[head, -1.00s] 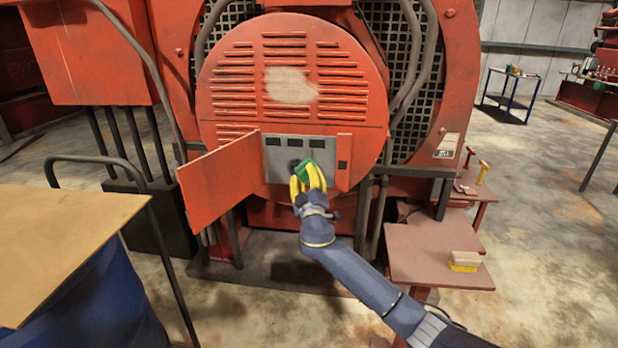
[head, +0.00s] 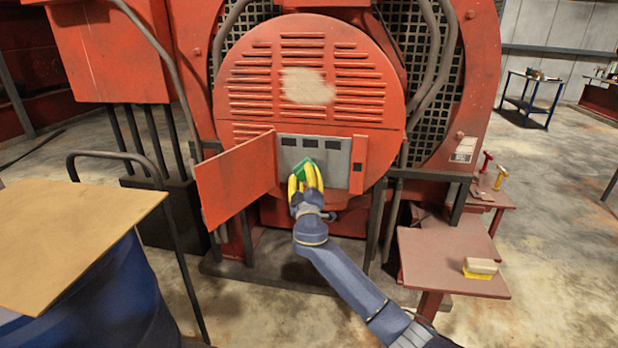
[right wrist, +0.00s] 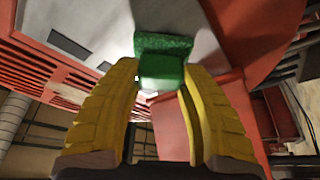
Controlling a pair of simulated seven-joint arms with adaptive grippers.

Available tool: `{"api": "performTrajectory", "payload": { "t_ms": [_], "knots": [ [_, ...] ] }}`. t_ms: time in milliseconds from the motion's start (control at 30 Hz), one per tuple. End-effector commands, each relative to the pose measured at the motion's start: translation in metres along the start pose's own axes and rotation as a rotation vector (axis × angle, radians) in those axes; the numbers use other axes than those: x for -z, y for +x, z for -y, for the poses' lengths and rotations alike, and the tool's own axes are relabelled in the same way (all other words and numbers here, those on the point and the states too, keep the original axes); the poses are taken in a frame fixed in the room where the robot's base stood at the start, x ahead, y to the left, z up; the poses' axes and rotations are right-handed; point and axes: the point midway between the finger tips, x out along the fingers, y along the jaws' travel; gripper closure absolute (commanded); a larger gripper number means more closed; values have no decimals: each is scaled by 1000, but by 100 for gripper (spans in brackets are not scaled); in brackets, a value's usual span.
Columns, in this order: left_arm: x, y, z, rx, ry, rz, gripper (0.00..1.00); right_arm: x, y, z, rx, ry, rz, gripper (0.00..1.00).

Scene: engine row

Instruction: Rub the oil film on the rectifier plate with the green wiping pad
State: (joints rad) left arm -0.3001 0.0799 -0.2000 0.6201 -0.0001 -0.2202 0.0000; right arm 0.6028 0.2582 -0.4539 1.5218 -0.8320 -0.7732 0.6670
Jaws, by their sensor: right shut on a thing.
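The rectifier plate (head: 335,169) is a grey panel with several dark rectangles along its top, behind an open red door in the round engine cover. My right gripper (head: 305,182) is shut on the green wiping pad (head: 303,169) in front of the plate's lower left part. In the right wrist view, the pad (right wrist: 162,58) sits between the yellow fingers with its wide face toward the plate (right wrist: 85,25) and seems to be against it. I cannot make out the oil film; the pad and fingers cover part of the plate. My left gripper is out of view.
The open red door (head: 235,180) stands out to the left of the plate. A red side table (head: 445,262) at the right holds a yellow-and-tan brush or block (head: 480,268). A tan board (head: 70,235) on a blue drum is at the left.

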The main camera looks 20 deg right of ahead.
Motion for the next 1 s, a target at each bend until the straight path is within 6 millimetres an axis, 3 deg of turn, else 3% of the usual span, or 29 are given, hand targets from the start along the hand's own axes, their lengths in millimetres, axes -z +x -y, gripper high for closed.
{"api": "performTrajectory", "payload": {
  "t_ms": [433, 1000],
  "knots": [
    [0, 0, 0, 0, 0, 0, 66, 9, 4, 7, -1, -1, 1, 85],
    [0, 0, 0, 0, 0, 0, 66, -12, -8, -16, -1, -2, 2, 85]
  ]
}}
